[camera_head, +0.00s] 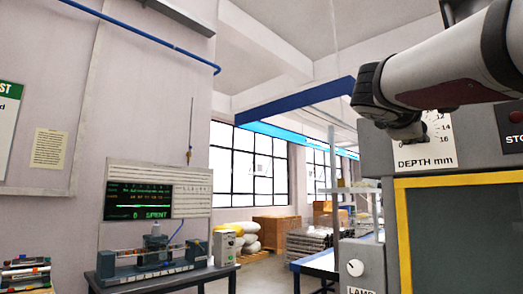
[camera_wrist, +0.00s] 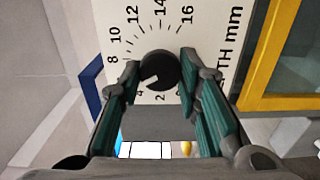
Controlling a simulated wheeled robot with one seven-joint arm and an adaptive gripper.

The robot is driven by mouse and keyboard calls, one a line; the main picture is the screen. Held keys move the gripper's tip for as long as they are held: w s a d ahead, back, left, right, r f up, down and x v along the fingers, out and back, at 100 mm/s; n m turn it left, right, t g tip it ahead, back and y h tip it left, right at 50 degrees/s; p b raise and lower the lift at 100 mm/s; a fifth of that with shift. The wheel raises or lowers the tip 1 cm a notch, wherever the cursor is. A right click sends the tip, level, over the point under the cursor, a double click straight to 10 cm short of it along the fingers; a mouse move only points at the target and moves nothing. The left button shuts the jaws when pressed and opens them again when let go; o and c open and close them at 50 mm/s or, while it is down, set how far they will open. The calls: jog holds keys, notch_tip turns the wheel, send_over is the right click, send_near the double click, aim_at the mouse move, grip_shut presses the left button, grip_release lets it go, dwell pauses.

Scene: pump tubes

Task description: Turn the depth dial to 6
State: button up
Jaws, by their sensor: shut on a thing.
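The depth dial (camera_wrist: 158,70) is a dark round knob on a white scale plate (camera_wrist: 205,25). In the wrist view, the numbers 8 to 16 run around its left and upper sides, and a 2 shows below it. A light notch or pointer on the knob faces lower left; the left finger covers part of the scale there, so I cannot read its exact value. My gripper (camera_wrist: 161,64) has its green-padded fingers on both sides of the knob and is shut on it. In the head view, my gripper (camera_head: 405,130) hides the dial above the "DEPTH mm" label (camera_head: 425,163).
A red stop button (camera_head: 515,117) sits right of the scale on the grey machine panel. Below is a yellow-framed window (camera_head: 402,235). A white lamp dial (camera_head: 355,267) is lower left. A bench with a pump device (camera_head: 155,255) stands at the left.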

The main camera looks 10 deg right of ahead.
dwell(0.3)
jog(key=o, duration=1.1)
jog(key=v, duration=1.2)
